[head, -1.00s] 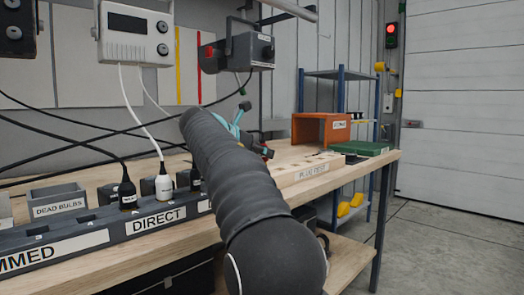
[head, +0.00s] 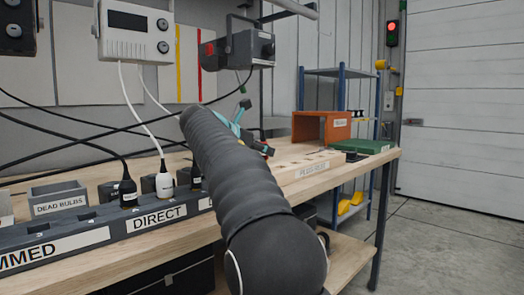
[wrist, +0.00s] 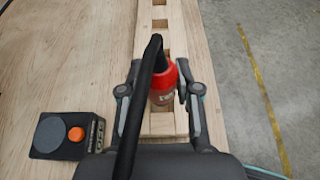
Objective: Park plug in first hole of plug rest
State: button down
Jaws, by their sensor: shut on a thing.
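The red plug (wrist: 163,88) with its black cable is between the two fingers of my gripper (wrist: 159,75) in the wrist view. My gripper is shut on it. The plug rest (wrist: 177,20) is a pale wooden strip with a row of square holes, running away under and beyond the plug. The plug is over the near part of the strip; its lower end is hidden, so I cannot tell whether it is in a hole. In the head view the plug rest (head: 312,170) lies along the bench's front edge, and my arm hides most of the gripper.
An orange open box (head: 322,127) and a green item (head: 364,146) are at the bench's right end. The DIRECT socket strip (head: 157,220) holds plugs at left. Cables hang across the back.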

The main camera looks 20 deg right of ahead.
jog(key=shift+f+b, duration=0.4)
jog(key=shift+f, duration=1.1)
jog(key=c, duration=0.7)
grip_release()
jog(key=shift+r, duration=4.95)
